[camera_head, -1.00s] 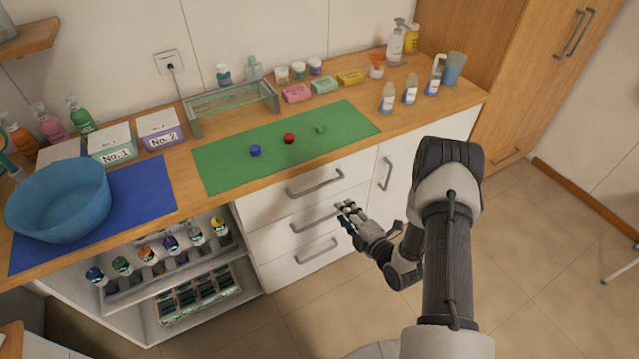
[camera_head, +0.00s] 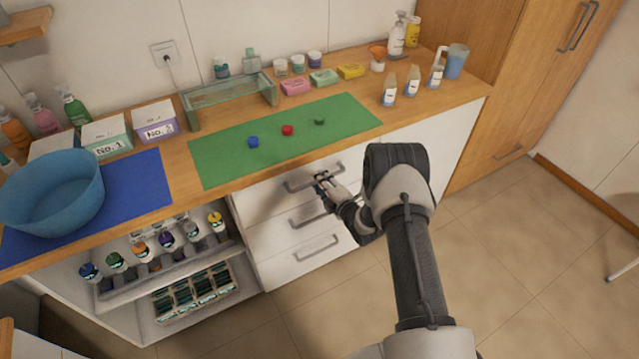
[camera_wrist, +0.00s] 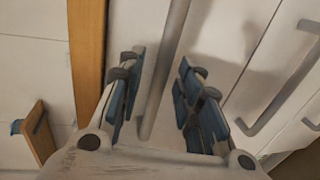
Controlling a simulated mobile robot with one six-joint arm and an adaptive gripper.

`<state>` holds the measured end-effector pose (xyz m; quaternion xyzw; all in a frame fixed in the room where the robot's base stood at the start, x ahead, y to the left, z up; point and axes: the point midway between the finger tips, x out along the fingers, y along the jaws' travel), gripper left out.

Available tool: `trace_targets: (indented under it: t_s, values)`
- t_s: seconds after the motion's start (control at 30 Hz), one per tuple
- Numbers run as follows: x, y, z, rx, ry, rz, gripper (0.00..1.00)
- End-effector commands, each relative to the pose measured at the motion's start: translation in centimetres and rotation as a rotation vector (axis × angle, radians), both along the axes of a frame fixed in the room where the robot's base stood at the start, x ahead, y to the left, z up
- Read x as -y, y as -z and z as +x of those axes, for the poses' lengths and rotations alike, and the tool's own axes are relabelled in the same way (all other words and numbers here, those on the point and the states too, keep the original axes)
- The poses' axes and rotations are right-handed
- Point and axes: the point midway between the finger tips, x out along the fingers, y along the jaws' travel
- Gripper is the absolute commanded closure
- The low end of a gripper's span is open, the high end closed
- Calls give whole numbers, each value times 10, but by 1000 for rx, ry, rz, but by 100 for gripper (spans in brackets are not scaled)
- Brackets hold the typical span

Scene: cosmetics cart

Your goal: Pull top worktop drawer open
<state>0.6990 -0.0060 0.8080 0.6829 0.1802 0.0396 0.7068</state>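The top worktop drawer (camera_head: 262,198) is a white front under the wooden worktop, and it looks shut. Its grey bar handle (camera_head: 298,185) shows partly in the head view, with my gripper (camera_head: 323,181) in front of its right part. In the wrist view the handle (camera_wrist: 164,70) runs between the two fingers of my gripper (camera_wrist: 165,95), with gaps on both sides. My gripper is open and does not appear to grip the bar. The fingertips' exact depth past the bar is unclear.
Two lower drawers have similar handles; the middle drawer handle (camera_head: 305,219) is just below my gripper. The worktop edge (camera_head: 215,194) overhangs above. A green mat (camera_head: 225,165) with small coloured caps lies on top. Open shelves (camera_head: 175,262) stand left; the floor ahead is clear.

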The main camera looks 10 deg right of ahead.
Motion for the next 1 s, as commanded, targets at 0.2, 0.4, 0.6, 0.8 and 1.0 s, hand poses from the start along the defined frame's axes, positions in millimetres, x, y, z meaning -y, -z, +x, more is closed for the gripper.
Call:
trace_targets:
  t_s: [0.2,0.4,0.6,0.8,1.0]
  values:
    - [-5,3,12,-1,0,1,68]
    - [-5,3,13,-2,0,0,68]
    - [-5,3,13,-1,0,1,78]
    - [-5,3,13,-1,0,1,91]
    - [-5,3,13,-1,0,1,100]
